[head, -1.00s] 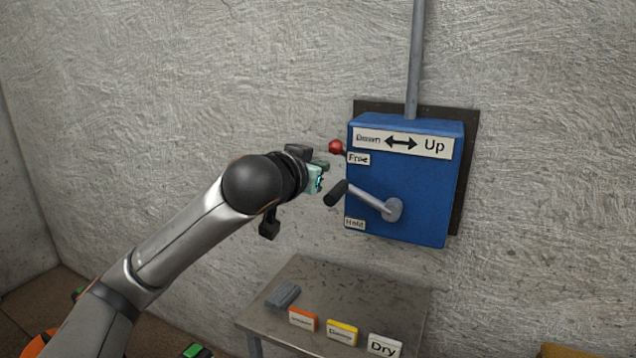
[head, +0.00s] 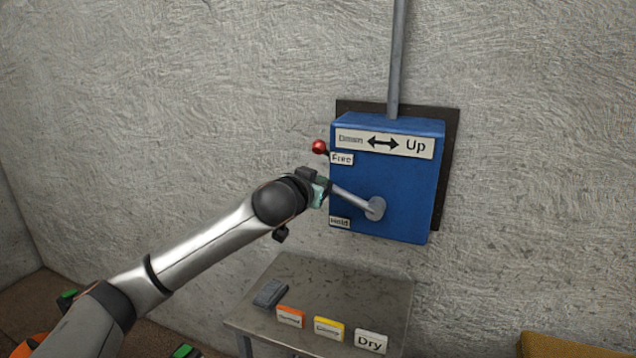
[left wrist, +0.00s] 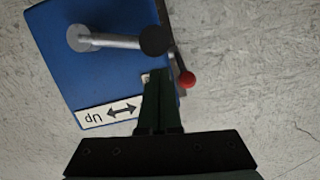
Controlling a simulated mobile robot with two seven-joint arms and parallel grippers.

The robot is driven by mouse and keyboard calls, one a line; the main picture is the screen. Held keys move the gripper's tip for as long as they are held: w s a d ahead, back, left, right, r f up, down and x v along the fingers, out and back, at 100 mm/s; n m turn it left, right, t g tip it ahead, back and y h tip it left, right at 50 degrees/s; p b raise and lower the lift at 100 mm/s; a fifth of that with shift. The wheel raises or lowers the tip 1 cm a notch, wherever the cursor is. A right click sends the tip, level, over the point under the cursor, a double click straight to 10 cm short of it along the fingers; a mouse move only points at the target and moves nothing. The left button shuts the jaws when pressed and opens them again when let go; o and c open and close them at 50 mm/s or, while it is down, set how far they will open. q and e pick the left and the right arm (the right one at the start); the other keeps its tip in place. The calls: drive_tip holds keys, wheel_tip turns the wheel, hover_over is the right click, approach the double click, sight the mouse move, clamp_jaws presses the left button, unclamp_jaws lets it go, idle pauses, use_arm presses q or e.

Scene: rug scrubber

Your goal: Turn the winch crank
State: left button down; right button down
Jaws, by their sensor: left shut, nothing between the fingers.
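The blue winch box (head: 400,185) is on the wall, with a "Down/Up" arrow label (head: 385,143) on top. Its grey crank arm (head: 352,198) runs from the hub up and left. The black crank handle is hidden behind my gripper in the head view, but it shows end-on in the left wrist view (left wrist: 156,40). My left gripper (head: 322,192) is at the handle end of the crank. In the wrist view its fingers (left wrist: 159,75) are shut and empty, their tips just short of the handle in the picture. I cannot tell whether they touch it. My right gripper is not in view.
A red-knobbed lever (head: 319,147) sits at the box's left side by the "Free" label (head: 342,159), close to my gripper. A "Hold" label (head: 340,222) is lower. Below stands a metal table (head: 340,285) with a grey block (head: 270,293) and labelled blocks including "Dry" (head: 371,341).

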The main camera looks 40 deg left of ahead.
use_arm(q)
drive_tip(key=shift+f, duration=0.4)
drive_tip(key=shift+f, duration=0.1)
